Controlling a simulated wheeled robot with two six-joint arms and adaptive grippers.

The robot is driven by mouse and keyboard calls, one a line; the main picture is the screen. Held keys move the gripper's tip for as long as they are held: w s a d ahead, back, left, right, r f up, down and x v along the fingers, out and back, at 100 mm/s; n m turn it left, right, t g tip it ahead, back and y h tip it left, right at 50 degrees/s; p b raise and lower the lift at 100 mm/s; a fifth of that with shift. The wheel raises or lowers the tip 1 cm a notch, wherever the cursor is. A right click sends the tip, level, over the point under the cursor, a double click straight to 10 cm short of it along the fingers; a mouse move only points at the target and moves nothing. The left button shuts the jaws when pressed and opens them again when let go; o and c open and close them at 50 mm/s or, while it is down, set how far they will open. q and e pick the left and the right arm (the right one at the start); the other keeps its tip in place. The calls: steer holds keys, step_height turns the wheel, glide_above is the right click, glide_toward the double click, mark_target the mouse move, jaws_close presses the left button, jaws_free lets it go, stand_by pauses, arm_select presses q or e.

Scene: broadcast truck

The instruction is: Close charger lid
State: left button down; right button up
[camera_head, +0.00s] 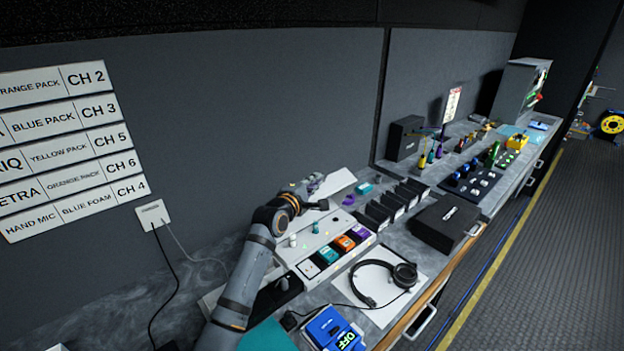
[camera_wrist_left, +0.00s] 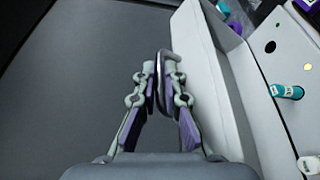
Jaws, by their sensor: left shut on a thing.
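The charger (camera_head: 300,262) is a long white case on the counter, with teal, orange and purple packs along its front. Its white lid (camera_head: 338,185) stands raised behind the case; my left arm covers part of it. In the left wrist view the lid (camera_wrist_left: 212,85) is a pale panel right beside the fingers. My left gripper (camera_head: 316,183) is at the lid's upper edge. It also shows in the left wrist view (camera_wrist_left: 160,80), its fingers shut on a dark curved handle (camera_wrist_left: 163,57). My right gripper is not in view.
Black headphones (camera_head: 372,279) lie on a white sheet in front of the charger. A black box (camera_head: 445,221) and several dark upright holders (camera_head: 392,203) stand to the right. A grey wall (camera_head: 230,120) rises close behind. A teal plug (camera_wrist_left: 287,91) stands up from the charger's top.

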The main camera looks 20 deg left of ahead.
arm_select(q)
steer(key=c, duration=1.7)
jaws_free()
steer(key=shift+a, duration=0.1)
steer(key=s, duration=0.4)
steer(key=s+a, duration=0.1)
steer(key=s, duration=0.3)
steer(key=s+r, duration=0.1)
steer(key=s, duration=0.2)
steer(key=shift+s+a, duration=0.35)
steer(key=shift+s, duration=0.05)
steer(key=shift+c, duration=0.4)
